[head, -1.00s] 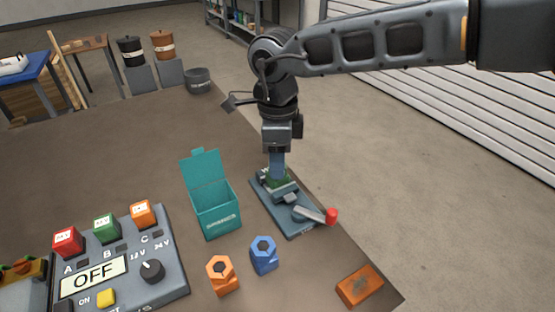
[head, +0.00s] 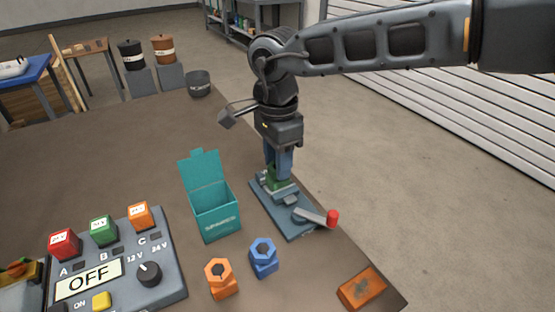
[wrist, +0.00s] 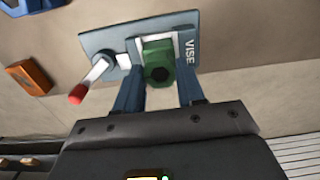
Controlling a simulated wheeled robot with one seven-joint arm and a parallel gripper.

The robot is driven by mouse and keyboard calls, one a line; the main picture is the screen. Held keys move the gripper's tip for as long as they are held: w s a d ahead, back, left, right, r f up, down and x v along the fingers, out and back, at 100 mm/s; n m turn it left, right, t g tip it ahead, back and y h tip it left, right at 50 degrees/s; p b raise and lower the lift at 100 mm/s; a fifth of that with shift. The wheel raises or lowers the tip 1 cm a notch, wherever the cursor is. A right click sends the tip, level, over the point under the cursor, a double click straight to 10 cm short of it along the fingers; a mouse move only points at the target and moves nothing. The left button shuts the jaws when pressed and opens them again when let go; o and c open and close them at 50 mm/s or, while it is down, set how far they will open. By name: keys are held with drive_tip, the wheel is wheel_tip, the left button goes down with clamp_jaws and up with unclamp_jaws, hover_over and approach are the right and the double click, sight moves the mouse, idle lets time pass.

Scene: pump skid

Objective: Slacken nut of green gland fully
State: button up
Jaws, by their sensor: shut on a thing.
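The green gland (wrist: 157,55) sits between the jaws of the blue-grey vise (wrist: 97,40), with its hex nut (wrist: 159,73) facing the wrist camera. In the head view the green gland (head: 275,182) shows only partly below my gripper (head: 277,168), and the vise (head: 292,218) stands at the bench's right edge. My gripper (wrist: 160,95) points down over the gland, one finger on each side of the nut, and is shut on it. The finger contact is partly hidden.
The vise handle with a red knob (head: 332,217) sticks out in front. A blue gland (head: 263,257) and an orange gland (head: 220,277) stand nearby. A teal open box (head: 215,215) is left of the vise. An orange block (head: 361,287) lies front right; the control box (head: 120,262) is front left.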

idle(0.3)
drive_tip(key=o, duration=1.1)
drive_tip(key=shift+c, duration=0.2)
drive_tip(key=shift+r, duration=0.1)
wheel_tip(320, 180, up, 8)
drive_tip(key=shift+f, duration=0.15)
